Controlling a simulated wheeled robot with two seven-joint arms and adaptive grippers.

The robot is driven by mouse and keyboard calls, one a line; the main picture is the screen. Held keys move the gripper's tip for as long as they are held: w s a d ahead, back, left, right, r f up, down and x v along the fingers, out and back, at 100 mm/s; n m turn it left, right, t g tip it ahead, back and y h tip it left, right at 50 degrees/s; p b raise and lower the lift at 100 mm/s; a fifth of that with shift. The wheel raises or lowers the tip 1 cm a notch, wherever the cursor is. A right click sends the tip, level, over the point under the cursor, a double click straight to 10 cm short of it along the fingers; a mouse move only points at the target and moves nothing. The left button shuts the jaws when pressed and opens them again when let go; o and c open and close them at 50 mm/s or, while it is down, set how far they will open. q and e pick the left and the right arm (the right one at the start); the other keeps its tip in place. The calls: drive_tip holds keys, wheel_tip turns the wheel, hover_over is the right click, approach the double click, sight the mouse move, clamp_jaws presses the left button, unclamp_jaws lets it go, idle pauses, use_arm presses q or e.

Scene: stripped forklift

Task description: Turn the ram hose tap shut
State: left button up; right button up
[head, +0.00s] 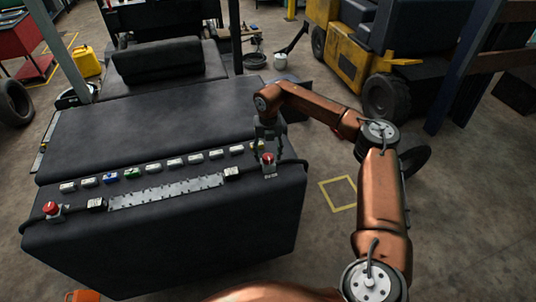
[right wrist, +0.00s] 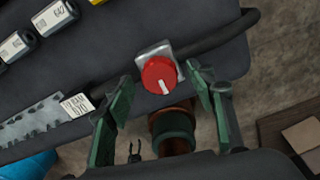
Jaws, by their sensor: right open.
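The ram hose tap has a round red knob (head: 268,158) on a pale square body, at the right end of the forklift's dark rear block. In the right wrist view the red knob (right wrist: 160,75) faces the camera, with a white pointer mark from its middle toward the lower edge. A black hose runs away from it to the right. My right gripper (head: 268,141) is open above the knob. In the right wrist view its green fingers stand on either side of the knob, the right one closer; I cannot tell whether either touches. My left gripper is not in view.
A second red-knobbed tap (head: 52,208) sits at the block's left end. A row of small labelled blocks (head: 153,167) and a perforated metal strip (head: 165,191) lie between. A labelled fitting (right wrist: 77,104) is beside the near tap. A yellow forklift (head: 345,55) stands behind.

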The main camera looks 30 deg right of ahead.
sight(268, 156)
wheel_tip(268, 156, up, 12)
idle(0.5)
idle(0.5)
